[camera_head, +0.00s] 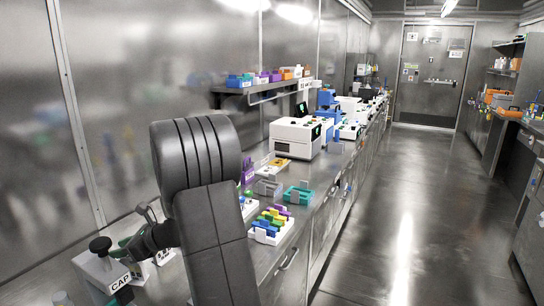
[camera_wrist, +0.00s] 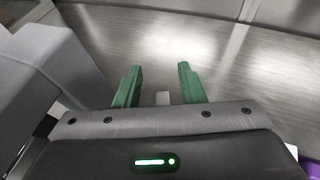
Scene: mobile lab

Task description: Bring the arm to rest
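My arm (camera_head: 215,220) stands bent in the left of the head view, its dark grey links covering part of the bench. In the wrist view my gripper (camera_wrist: 160,70) shows two green fingers spread apart. Nothing is held between them; a small light grey piece shows behind the gap. Brushed metal fills the view beyond the fingertips. In the head view the wrist end is at the lower left, close to a white block labelled CAP (camera_head: 98,270) with a black knob. I cannot tell whether they touch.
The steel bench (camera_head: 316,190) runs along the left wall. A rack of coloured blocks (camera_head: 270,225), a teal tray (camera_head: 298,194) and a white instrument (camera_head: 297,138) stand on it, right of my arm. A wall shelf (camera_head: 262,88) hangs above. The aisle floor (camera_head: 400,220) is clear.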

